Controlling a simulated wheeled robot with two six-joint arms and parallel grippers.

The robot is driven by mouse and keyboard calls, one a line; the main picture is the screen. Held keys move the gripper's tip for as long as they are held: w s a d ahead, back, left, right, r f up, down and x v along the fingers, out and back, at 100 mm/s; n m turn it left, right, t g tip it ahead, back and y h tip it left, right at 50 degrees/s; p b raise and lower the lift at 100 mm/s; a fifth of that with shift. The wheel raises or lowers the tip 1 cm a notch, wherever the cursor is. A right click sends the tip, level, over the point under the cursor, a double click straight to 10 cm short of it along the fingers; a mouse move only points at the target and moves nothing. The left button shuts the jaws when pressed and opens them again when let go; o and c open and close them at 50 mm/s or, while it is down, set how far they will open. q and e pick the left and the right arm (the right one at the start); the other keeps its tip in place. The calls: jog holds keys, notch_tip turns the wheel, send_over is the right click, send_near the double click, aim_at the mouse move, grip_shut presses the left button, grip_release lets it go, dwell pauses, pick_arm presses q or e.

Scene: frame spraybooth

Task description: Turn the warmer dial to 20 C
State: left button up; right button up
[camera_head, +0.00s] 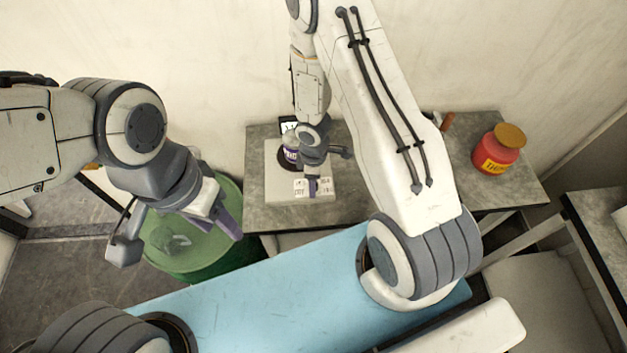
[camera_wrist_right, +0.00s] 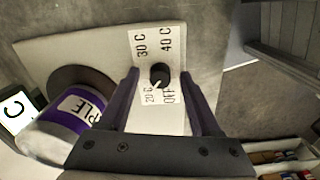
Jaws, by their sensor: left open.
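The warmer (camera_head: 279,189) is a pale grey box on the grey bench, with a round dark plate. Its black dial (camera_wrist_right: 160,75) sits among the labels 30 C, 40 C, 20 C and OFF in the right wrist view. A small white mark on the dial appears to point towards the 20 C label. My right gripper (camera_wrist_right: 160,74) is open, with one dark finger on each side of the dial and visible gaps. In the head view it hides the dial. My left gripper (camera_head: 223,226) is open and empty above the green drum, away from the warmer.
A purple-banded can (camera_wrist_right: 70,122) stands on the warmer's plate (camera_wrist_right: 80,78), close to my right gripper. A small display (camera_wrist_right: 16,110) is beside it. A red jar (camera_head: 495,155) stands on the bench (camera_head: 440,205) at right. The green drum (camera_head: 190,248) is at left.

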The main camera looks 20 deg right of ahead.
notch_tip(320, 180, up, 10)
jog(key=p, duration=1)
jog(key=shift+r, duration=0.25)
